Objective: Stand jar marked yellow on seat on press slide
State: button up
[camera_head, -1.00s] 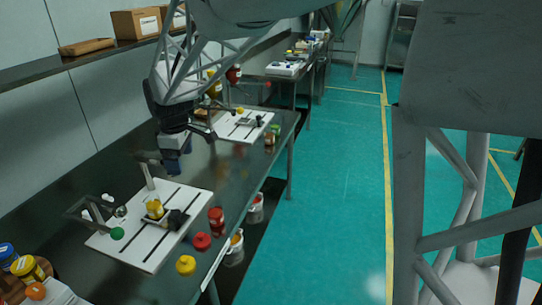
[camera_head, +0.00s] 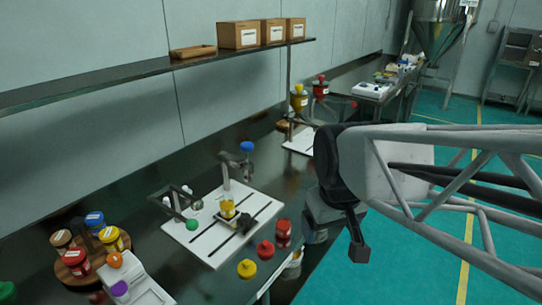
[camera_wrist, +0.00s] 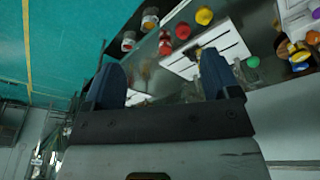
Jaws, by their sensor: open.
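A jar with a yellow body and pale label (camera_head: 110,238) stands among other jars on a round wooden stand (camera_head: 72,276) at the left. A white slotted board (camera_head: 209,245) on the dark bench carries a press with a green knob (camera_head: 192,225) and a blue knob (camera_head: 246,146). A smaller yellow item (camera_head: 227,208) sits by a dark fixture on the board; I cannot tell whether it is a jar or part of the slide. My gripper is open and empty in the wrist view (camera_wrist: 160,78), well right of the board and clear of the jars. Its fingertips are unclear in the head view.
A red jar (camera_head: 283,233), a red lid-like piece (camera_head: 265,249) and a yellow one (camera_head: 247,268) lie along the board's right edge. A white tray (camera_head: 146,287) with orange and purple knobs is front left. A shelf (camera_head: 120,75) with boxes runs above. The aisle is clear.

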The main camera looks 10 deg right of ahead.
jog(key=s, duration=0.1)
jog(key=s+f+m, duration=0.1)
jog(key=s, duration=0.1)
jog(key=s+d+m, duration=0.1)
jog(key=s, duration=0.1)
jog(key=shift+s+f, duration=0.1)
jog(key=shift+f, duration=0.1)
